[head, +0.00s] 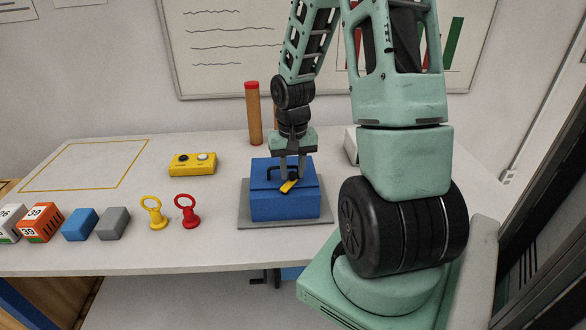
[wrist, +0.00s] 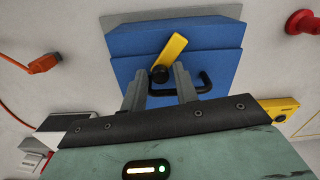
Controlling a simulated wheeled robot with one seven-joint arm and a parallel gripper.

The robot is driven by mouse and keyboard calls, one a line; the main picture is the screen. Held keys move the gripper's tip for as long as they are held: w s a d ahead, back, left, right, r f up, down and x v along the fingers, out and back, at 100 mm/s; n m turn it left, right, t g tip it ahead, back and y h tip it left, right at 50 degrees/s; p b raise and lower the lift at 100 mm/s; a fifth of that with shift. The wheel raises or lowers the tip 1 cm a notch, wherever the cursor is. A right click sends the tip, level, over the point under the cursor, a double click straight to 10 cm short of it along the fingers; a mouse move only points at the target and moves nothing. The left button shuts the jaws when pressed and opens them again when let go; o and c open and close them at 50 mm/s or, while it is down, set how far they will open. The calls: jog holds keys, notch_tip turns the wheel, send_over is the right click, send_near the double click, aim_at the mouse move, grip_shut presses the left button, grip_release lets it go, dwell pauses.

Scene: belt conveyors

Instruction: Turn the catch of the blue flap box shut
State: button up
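The blue flap box (head: 284,205) stands on a grey base plate (head: 258,224) on the table, with its lid down. Its yellow catch (head: 288,186) lies slanted at the lid's front edge; in the wrist view the catch (wrist: 173,50) points obliquely away from its dark round pivot (wrist: 160,74). A black handle (wrist: 205,84) is on the lid, partly hidden by a finger. My gripper (head: 292,176) points down over the lid. In the wrist view its two fingers (wrist: 159,80) are apart, with the pivot seen between them and nothing gripped. I cannot tell whether a finger touches the box.
A yellow button box (head: 193,164) lies left of the blue box. A red ring piece (head: 187,211), a yellow ring piece (head: 153,212) and several blocks line the front left. A red-topped wooden post (head: 254,115) stands behind. An orange plug (wrist: 43,63) shows in the wrist view.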

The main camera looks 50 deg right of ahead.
aim_at(293, 173)
jog(key=shift+o, duration=0.5)
notch_tip(293, 173, up, 17)
jog(key=shift+r, duration=0.2)
